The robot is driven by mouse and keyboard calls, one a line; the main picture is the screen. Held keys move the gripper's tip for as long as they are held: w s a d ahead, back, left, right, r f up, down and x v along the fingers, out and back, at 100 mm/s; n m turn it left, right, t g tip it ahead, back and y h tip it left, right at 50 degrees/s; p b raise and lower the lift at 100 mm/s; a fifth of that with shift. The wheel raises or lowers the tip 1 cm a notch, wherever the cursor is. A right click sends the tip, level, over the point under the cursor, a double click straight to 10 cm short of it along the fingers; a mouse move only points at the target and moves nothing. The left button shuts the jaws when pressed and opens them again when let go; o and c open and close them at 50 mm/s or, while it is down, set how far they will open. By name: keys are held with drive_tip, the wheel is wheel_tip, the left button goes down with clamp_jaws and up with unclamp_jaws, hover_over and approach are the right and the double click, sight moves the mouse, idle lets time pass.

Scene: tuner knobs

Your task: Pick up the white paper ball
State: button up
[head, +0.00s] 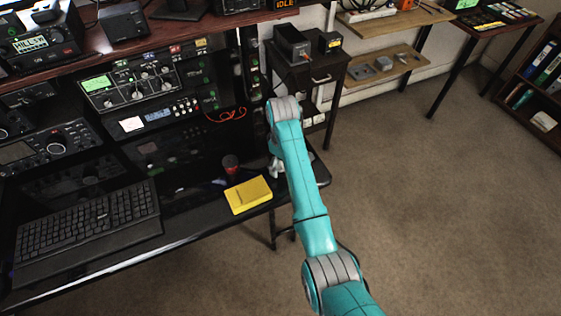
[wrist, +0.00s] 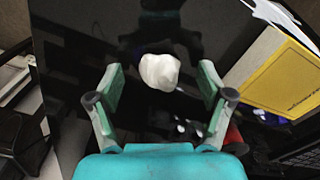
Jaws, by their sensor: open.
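The white paper ball (wrist: 159,71) lies on the glossy black desk top (wrist: 80,30) in the wrist view, crumpled and whole in sight. My gripper (wrist: 160,74) is open, with one green-padded finger to the left of the ball and one to the right. A gap shows between the ball and each finger, so neither touches it in this picture. How high the fingers are above the desk is hard to tell. In the head view my teal arm reaches over the desk's right end and mostly hides the gripper; I cannot make out the ball there.
A yellow book (head: 248,195) lies left of my arm, with a dark red-topped object (head: 230,165) behind it. A black keyboard (head: 88,230) and radio panels (head: 140,85) fill the left. A small dark cabinet (head: 305,75) stands behind. Open carpet (head: 430,190) lies right.

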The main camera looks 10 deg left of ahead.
drive_tip(key=c, duration=0.8)
